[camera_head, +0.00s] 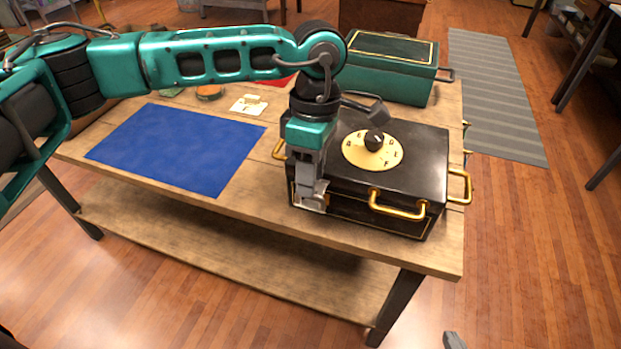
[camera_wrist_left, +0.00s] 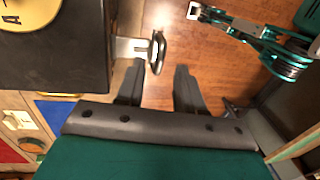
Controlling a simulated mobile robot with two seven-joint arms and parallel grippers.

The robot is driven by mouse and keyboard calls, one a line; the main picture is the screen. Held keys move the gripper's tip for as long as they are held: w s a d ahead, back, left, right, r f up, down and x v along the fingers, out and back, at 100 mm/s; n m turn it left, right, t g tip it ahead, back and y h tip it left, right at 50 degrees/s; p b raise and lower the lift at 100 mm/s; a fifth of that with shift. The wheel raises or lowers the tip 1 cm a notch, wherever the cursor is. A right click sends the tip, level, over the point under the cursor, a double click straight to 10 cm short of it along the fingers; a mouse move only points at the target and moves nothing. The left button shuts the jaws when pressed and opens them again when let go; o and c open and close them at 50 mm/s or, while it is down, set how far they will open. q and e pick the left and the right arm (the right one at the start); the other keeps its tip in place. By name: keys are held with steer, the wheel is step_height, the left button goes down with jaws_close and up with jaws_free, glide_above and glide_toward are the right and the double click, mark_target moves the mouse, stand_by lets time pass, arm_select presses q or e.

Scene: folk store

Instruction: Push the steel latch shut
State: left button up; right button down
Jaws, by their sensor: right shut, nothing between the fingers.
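The black box (camera_head: 425,160) with a yellow lettered dial stands on the wooden table. The steel latch (camera_wrist_left: 130,48) sticks out from the box's side in the left wrist view, with a rounded dark end. My left gripper (camera_wrist_left: 160,66) is open and empty, its two fingers apart. Its left fingertip is close to the latch's end; I cannot tell whether they touch. In the head view my left gripper (camera_head: 312,198) points down at the box's front left corner and largely hides the latch there. My right gripper (camera_head: 452,339) shows only as a grey tip at the bottom edge, shut and away from the box.
A green box (camera_head: 400,80) stands behind the black box. Gold handles (camera_head: 398,207) stick out from the black box's front and sides. A blue mat (camera_head: 178,148) lies left of it, with small items behind. The table's front edge is close to the box.

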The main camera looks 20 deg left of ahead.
arm_select(q)
steer(key=shift+s+f, duration=0.15)
steer(key=shift+f, duration=0.9)
jaws_close()
stand_by(0.7)
